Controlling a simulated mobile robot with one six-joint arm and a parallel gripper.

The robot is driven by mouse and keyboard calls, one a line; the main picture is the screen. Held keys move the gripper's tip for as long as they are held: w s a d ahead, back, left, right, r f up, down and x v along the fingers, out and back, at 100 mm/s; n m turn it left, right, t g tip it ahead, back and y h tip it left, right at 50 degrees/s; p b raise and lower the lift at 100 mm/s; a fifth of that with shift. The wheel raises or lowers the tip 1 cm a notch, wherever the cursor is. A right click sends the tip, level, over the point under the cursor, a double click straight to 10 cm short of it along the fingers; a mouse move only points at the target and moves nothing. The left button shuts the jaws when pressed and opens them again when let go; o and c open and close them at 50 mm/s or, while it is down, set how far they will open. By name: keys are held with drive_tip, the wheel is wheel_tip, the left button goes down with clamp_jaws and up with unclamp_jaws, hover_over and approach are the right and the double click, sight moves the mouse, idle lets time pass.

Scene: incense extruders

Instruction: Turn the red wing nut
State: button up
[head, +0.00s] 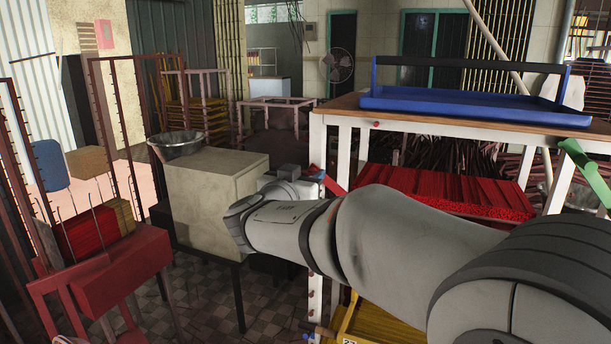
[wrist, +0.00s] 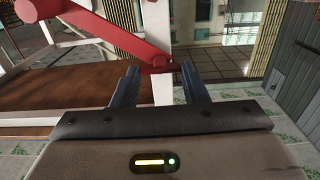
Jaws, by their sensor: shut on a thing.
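The red wing nut (wrist: 120,38) shows in the wrist view as a long red arm running from a thick hub at the upper left down to a small end. My gripper (wrist: 158,78) has its two dark fingers on either side of that lower end and is shut on it. The wing nut sits in front of a white frame post (wrist: 156,25). In the head view a red piece of the wing nut (head: 335,186) shows just beyond my wrist, beside the white table leg. My arm hides most of the fingers there.
A wooden-topped white table (head: 345,102) carries a blue tray (head: 470,104) at right, with red incense bundles (head: 440,190) on its lower level. A beige box (head: 210,195) with a metal bowl (head: 177,147) stands left of my wrist. Red racks (head: 120,270) stand further left.

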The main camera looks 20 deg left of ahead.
drive_tip(key=c, duration=0.4)
drive_tip(key=shift+o, duration=0.2)
